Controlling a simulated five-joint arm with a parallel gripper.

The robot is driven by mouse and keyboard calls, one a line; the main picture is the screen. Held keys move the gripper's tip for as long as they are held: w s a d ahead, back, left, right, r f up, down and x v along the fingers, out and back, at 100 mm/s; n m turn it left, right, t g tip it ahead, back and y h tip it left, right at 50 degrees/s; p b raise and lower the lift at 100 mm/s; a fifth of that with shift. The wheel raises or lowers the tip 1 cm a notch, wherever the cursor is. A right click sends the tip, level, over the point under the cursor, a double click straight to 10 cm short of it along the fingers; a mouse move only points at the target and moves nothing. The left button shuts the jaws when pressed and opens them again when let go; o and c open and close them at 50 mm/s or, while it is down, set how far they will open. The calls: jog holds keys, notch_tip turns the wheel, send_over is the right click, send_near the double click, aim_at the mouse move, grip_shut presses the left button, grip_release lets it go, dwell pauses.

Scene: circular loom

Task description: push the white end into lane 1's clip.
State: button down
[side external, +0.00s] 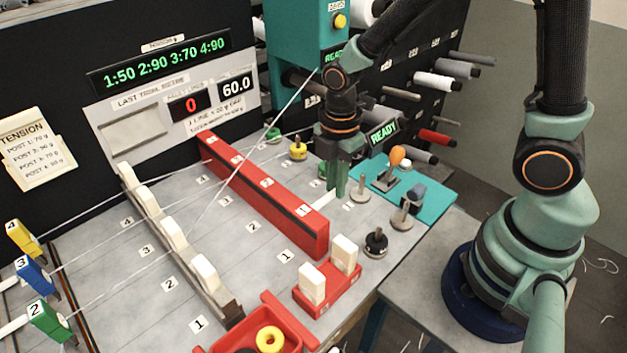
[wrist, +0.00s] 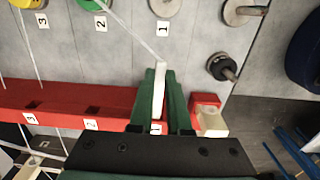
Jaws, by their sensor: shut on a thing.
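My gripper (side external: 339,190) points down beside the long red bar, near its label 1. In the wrist view its green fingers (wrist: 161,80) are shut on the white end (wrist: 160,92), a slim white stick. A thin thread runs from the white end's tip up and to the left. In the side view a bit of the white end (side external: 322,200) shows at the fingers, close to the bar. The red bar (side external: 262,190) carries the lane labels; its lane 1 part also shows in the wrist view (wrist: 118,108). Lane 1's clip itself is hard to make out behind the fingers.
A red block (side external: 328,297) with two cream pegs stands past the bar's near end. A grey post (side external: 357,190) and a black knob (side external: 376,243) stand close to my gripper. A red tray (side external: 287,318) holds a yellow ring. A thread crosses above the bar on the left.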

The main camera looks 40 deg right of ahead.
aim_at(331, 193)
jog(key=shift+a, duration=0.6)
jog(key=c, duration=0.8)
grip_release()
jog(key=shift+a, duration=0.1)
notch_tip(331, 193, up, 12)
jog(key=shift+r, duration=0.1)
